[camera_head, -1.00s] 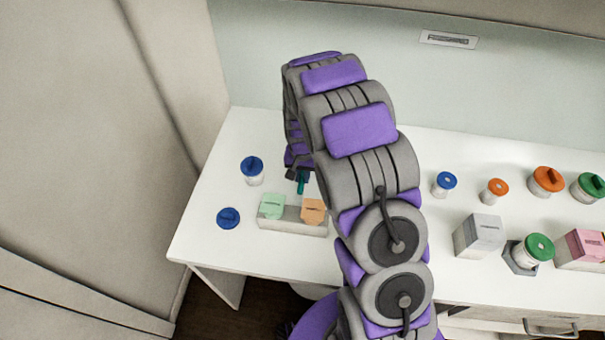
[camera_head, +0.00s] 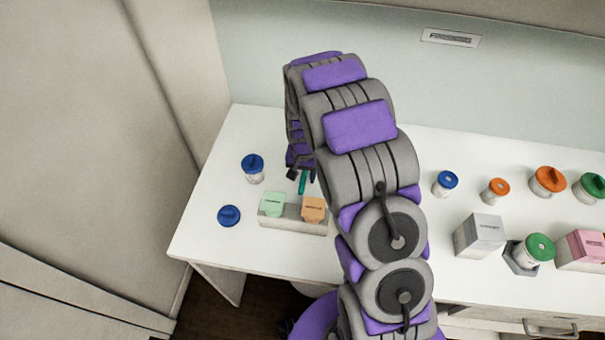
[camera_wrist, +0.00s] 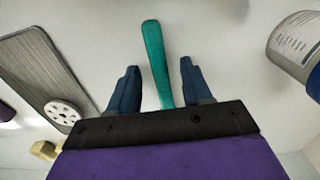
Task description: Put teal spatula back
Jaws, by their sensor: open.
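The teal spatula (camera_wrist: 153,50) shows in the wrist view as a narrow teal strip with a rounded end, between the two dark blue fingers of my gripper (camera_wrist: 158,66). The fingers are apart, with a visible gap on each side of the spatula. Its lower end is hidden behind my gripper body. In the head view, a short piece of the teal spatula (camera_head: 303,183) shows below my gripper, just behind the orange box. I cannot tell whether it lies on the table or stands up.
A grey block holds a green box (camera_head: 272,204) and an orange box (camera_head: 313,208). A blue-lidded jar (camera_head: 253,170) and a blue lid (camera_head: 229,215) are at left. Several jars and boxes, including a grey box (camera_head: 480,236), stand at right. The wrist view shows a grey ribbed plate (camera_wrist: 45,70).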

